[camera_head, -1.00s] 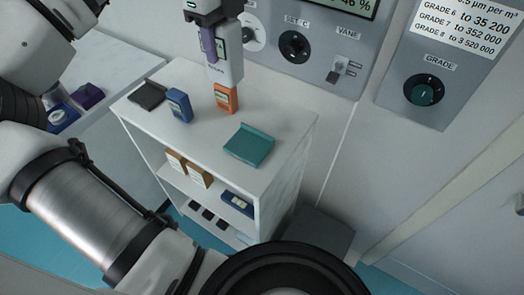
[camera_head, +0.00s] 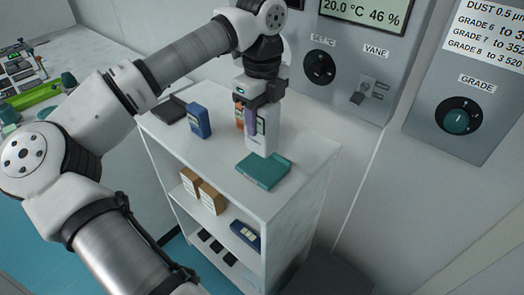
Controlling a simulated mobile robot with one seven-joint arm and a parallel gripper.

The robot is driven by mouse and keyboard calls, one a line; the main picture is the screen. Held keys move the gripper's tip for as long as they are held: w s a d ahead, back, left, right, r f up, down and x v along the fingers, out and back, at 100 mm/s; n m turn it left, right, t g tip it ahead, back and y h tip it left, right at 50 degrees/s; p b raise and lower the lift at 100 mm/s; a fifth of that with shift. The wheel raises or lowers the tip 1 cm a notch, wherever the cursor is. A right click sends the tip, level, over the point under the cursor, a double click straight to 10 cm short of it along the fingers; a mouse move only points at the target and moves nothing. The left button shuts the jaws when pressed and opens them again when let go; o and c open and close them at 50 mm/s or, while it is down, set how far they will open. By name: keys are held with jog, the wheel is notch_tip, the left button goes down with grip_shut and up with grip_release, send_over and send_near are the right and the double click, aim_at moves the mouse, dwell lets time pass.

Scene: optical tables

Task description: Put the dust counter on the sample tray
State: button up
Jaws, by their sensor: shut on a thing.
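My gripper (camera_head: 258,108) is shut on a pale, upright handheld device with a small screen, which I take to be the dust counter (camera_head: 264,142). A purple strip shows at the grip. The counter's lower end overlaps the back edge of a flat teal tray (camera_head: 262,178) in the picture; I cannot tell whether they touch. A dark flat tray (camera_head: 171,111) lies at the back left of the same white shelf top. No label shows which one is the sample tray.
A blue device (camera_head: 199,122) stands on the white shelf unit (camera_head: 215,155), and an orange device (camera_head: 239,116) is partly hidden behind the counter. Boxes (camera_head: 203,193) sit on the shelf below. A wall panel with knobs (camera_head: 319,67) rises close behind. The shelf top's front left is clear.

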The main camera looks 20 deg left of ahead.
aim_at(262, 140)
jog(key=shift+f+b, duration=1.3)
jog(key=shift+f, duration=1.7)
jog(key=shift+f, duration=0.15)
jog(key=o, duration=1.3)
notch_tip(262, 140, up, 12)
jog(key=shift+r+b, duration=0.15)
jog(key=shift+b, duration=0.5)
